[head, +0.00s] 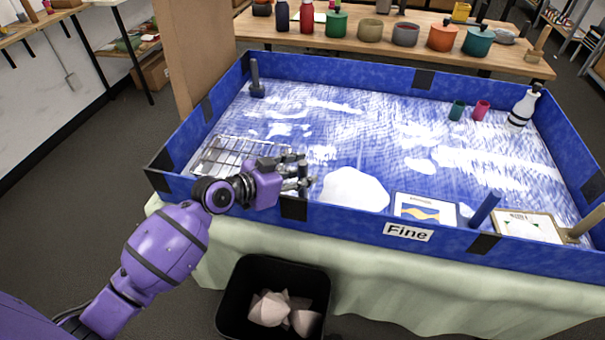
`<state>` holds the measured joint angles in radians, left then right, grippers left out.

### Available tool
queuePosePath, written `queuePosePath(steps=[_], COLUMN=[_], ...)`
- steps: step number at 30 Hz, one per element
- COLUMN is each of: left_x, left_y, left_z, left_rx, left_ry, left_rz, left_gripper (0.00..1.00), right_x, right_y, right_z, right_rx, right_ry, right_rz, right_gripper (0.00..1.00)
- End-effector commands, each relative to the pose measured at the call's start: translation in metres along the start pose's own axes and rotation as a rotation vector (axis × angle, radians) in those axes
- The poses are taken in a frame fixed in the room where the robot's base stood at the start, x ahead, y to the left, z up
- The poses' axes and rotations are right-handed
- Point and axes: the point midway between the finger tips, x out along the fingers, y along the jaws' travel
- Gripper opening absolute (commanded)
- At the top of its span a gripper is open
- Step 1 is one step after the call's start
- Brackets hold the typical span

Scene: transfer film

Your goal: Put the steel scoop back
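My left gripper (300,175) is low over the front left part of a blue-walled tray (320,215), between a wire rack (225,152) and a white powder heap (352,190). Its grey fingers point to the right. I cannot tell whether they are apart or closed on something. I cannot make out a steel scoop for certain; it may be hidden by the gripper or too small to tell. My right gripper is not in view.
A "Fine" label (408,232) is on the front wall. Two cards, green and pink cups (481,110) and a white bottle (522,108) are at the right. A dark upright tool (256,80) stands back left. A black bin (273,300) stands below. The middle is open.

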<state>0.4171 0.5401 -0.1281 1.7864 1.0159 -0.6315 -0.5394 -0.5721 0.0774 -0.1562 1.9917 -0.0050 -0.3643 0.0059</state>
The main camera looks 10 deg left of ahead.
Motion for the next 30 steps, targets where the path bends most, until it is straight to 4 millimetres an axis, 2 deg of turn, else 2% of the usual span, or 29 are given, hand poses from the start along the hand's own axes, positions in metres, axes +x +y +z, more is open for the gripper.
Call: queuePosePath(steps=[9, 15, 21, 30], left_x=[-0.068, -0.099, -0.111, -0.111], left_y=[0.000, 0.000, 0.001, 0.001], left_z=[0.005, 0.004, 0.003, 0.002], left_rx=[0.001, 0.000, -0.001, -0.001], left_ry=[-0.008, -0.006, -0.004, -0.003], left_rz=[0.001, 0.001, 0.002, 0.002], left_gripper=[0.39, 0.39, 0.39, 0.39], right_x=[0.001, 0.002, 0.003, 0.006], right_y=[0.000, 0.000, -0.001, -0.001], right_z=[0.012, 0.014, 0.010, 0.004], right_rx=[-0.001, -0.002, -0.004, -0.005], right_ry=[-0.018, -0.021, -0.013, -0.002], right_rz=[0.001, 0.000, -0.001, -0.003], right_gripper=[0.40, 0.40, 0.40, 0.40])
